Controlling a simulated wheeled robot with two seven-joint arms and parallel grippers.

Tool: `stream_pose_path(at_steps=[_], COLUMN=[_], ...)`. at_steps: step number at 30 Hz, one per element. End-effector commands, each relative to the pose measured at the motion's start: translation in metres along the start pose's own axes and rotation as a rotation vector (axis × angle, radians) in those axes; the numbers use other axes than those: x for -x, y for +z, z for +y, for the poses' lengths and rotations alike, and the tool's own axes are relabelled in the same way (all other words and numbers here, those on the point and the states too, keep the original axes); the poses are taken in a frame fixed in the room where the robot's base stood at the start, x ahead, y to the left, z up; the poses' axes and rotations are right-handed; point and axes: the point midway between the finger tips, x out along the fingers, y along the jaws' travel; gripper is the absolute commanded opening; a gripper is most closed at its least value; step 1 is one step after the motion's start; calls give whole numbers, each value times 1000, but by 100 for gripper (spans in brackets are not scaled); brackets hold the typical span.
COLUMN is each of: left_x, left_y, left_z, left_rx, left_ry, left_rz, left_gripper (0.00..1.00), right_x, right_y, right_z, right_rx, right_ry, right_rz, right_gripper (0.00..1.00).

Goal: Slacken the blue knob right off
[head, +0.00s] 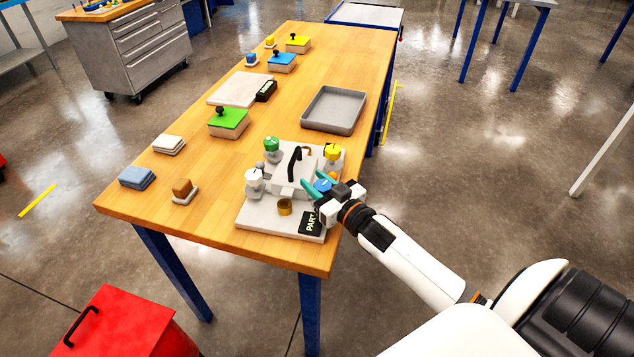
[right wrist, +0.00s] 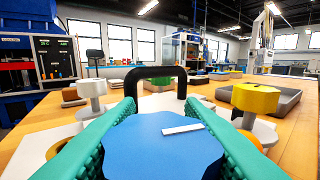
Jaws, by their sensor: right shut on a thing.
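The blue knob (head: 322,186) sits at the right front of a light grey fixture (head: 252,219) on the wooden table. In the right wrist view the blue knob (right wrist: 165,150) fills the lower middle, with a white mark on its top. My right gripper (head: 316,188) has its teal fingers on either side of the knob and is shut on it. In the right wrist view the fingers of the right gripper (right wrist: 160,135) touch both sides of the knob. The knob's underside is hidden. My left gripper is not in view.
White (head: 254,176), green (head: 271,144) and yellow (head: 332,152) knobs stand around the fixture. A black handle (head: 294,160) rises at its middle. A brass-coloured cup (head: 285,207) and a black part label (head: 311,222) are near its front. A grey tray (head: 334,127) lies behind.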

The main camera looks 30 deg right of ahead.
Motion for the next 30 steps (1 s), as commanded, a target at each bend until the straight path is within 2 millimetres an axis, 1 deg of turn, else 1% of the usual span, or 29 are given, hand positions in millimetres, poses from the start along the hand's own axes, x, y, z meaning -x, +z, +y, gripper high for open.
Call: stream_pose_path(at_steps=[4,8,15,18,30], left_x=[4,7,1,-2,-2], left_y=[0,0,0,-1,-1], left_z=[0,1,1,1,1], left_rx=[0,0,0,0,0], left_ry=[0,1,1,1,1], left_rz=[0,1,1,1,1], left_gripper=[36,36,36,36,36], right_x=[-1,-1,0,0,2], right_y=[2,2,0,0,1], right_z=[2,3,7,8,8], right_rx=[8,11,9,5,0], right_ry=[60,157,337,387,416], right_rz=[-2,0,-3,-4,-2], right_gripper=[12,12,12,12,12])
